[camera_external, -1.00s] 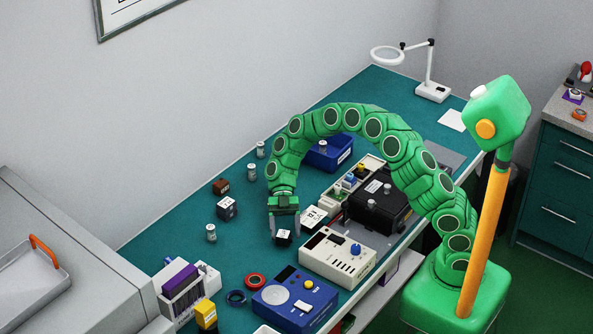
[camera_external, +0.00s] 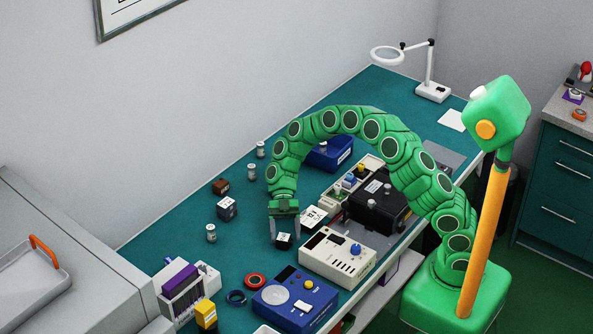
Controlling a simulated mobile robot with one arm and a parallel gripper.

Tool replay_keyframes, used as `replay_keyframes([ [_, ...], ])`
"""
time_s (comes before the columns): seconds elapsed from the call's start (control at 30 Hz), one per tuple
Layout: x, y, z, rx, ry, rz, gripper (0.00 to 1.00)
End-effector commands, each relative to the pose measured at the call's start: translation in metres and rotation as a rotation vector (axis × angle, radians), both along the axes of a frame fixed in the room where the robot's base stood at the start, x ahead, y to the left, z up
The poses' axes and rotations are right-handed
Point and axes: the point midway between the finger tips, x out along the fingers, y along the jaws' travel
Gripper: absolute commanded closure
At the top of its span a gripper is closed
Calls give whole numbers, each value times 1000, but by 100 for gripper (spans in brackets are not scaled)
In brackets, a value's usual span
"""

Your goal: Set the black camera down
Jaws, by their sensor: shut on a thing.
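The black camera (camera_external: 283,241) is a small dark box with a white mark on top. It is between the fingers of my gripper (camera_external: 286,234), which points straight down and is shut on it. The camera is at or just above the teal bench mat, left of the cream instrument box with a blue knob (camera_external: 338,257). I cannot tell whether its underside touches the mat. The fingers partly hide its sides.
A white labelled card (camera_external: 313,217) lies close on the right. A dark cube (camera_external: 227,208), a brown block (camera_external: 220,187) and small jars (camera_external: 211,233) stand to the left. A blue device (camera_external: 295,300) and a red ring (camera_external: 255,281) are in front. The mat left of my gripper is clear.

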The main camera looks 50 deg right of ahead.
Motion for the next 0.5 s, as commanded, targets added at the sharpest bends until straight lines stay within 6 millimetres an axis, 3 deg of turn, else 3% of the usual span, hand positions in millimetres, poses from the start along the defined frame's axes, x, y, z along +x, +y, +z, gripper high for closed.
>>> replay_keyframes([
  [0.33, 0, 0, -5, -1, 1, 0, 62],
  [0.37, 0, 0, -5, 0, 0, 0, 25],
  [0.5, 0, 0, -5, 0, 0, 0, 3],
])
